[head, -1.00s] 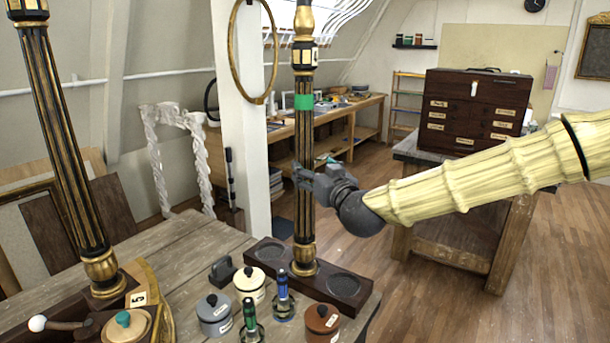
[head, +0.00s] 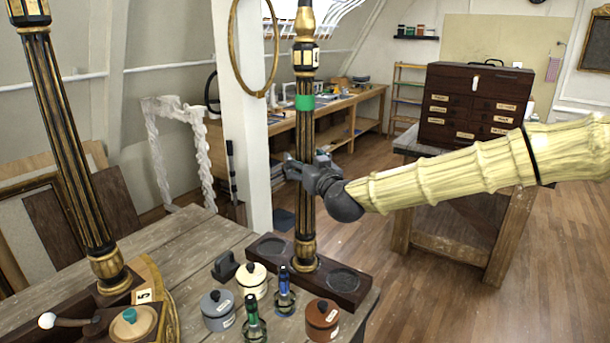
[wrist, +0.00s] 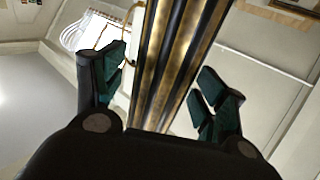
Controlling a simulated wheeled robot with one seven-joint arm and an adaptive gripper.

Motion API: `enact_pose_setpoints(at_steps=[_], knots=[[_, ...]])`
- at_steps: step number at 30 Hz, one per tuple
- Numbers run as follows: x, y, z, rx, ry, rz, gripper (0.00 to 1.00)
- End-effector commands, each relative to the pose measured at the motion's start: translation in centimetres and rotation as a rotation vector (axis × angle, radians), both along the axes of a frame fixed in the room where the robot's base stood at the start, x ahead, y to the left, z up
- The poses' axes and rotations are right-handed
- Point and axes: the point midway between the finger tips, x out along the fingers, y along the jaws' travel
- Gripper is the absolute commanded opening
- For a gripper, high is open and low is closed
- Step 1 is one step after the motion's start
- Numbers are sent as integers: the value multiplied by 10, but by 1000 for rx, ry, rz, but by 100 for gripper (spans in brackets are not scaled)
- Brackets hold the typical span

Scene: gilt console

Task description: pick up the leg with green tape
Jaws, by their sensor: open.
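The leg with green tape (head: 305,130) is a dark fluted column with gilt bands, a green band near its top. It stands upright in a dark wooden holder (head: 345,284) with round recesses on the table. My gripper (head: 296,170) is at the leg's middle, below the tape. In the wrist view the leg's shaft (wrist: 178,65) runs between my two open fingers (wrist: 162,92), with a gap visible on each side. The tape is not visible in the wrist view. Another similar leg (head: 68,140) without green tape stands tilted at the left.
Near the holder stand a grey pot (head: 218,311), a cream pot (head: 252,281), a brown pot (head: 322,318), and green (head: 252,320) and blue (head: 285,292) bottles. A gilt oval ring (head: 254,48) hangs behind the leg. A dark drawer chest (head: 474,105) is at right.

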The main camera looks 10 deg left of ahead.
Motion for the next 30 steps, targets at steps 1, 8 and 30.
enact_pose_setpoints(at_steps=[1, 8, 30], knots=[[0, 0, 0, 0, 0, 0, 72], [0, 0, 0, 0, 0, 0, 34], [0, 0, 27, 2, -6, -1, 17]])
